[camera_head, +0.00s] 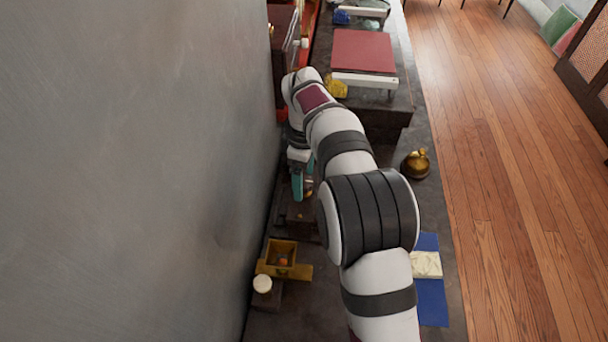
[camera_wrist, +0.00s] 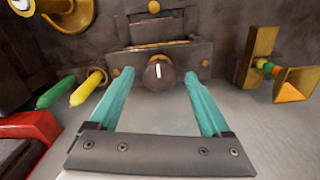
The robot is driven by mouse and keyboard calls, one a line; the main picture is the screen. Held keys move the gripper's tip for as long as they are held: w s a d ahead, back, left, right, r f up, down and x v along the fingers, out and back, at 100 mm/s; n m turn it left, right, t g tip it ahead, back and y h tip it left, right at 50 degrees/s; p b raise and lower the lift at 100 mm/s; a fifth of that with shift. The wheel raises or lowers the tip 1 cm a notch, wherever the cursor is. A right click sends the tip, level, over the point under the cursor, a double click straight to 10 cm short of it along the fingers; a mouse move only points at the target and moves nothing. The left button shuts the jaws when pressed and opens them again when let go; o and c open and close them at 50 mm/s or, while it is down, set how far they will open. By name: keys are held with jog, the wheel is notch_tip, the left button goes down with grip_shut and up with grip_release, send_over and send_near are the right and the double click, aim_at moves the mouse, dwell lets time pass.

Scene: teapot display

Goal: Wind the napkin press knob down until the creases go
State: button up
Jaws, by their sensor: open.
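In the wrist view a dark round knob (camera_wrist: 159,73) with a white line mark sits at the front of a dark brown press-like fixture (camera_wrist: 118,62) with small brass dots. The white mark points roughly upright. A tan strip, perhaps the napkin, shows in the fixture above the knob; creases cannot be made out. My gripper (camera_wrist: 157,78) is open, its two teal fingers one on each side of the knob with a gap to both. Whether the tips reach the knob in depth is unclear. In the head view my gripper (camera_head: 302,186) points down near the wall, above a dark block (camera_head: 301,214).
Green (camera_wrist: 55,92) and yellow (camera_wrist: 86,88) handles stick out left of the fixture, with a red object (camera_wrist: 30,128) nearer. A brass box (camera_wrist: 296,84) stands right. In the head view a brass pot (camera_head: 416,164) and a blue cloth (camera_head: 431,295) lie right of my arm.

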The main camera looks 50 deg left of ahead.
grip_shut()
dwell(0.3)
jog(key=shift+m, duration=0.4)
jog(key=m, duration=0.5)
jog(key=shift+m, duration=0.4)
jog(key=m, duration=1.2)
jog(key=shift+m, duration=0.3)
jog(key=m, duration=0.5)
jog(key=shift+m, duration=0.6)
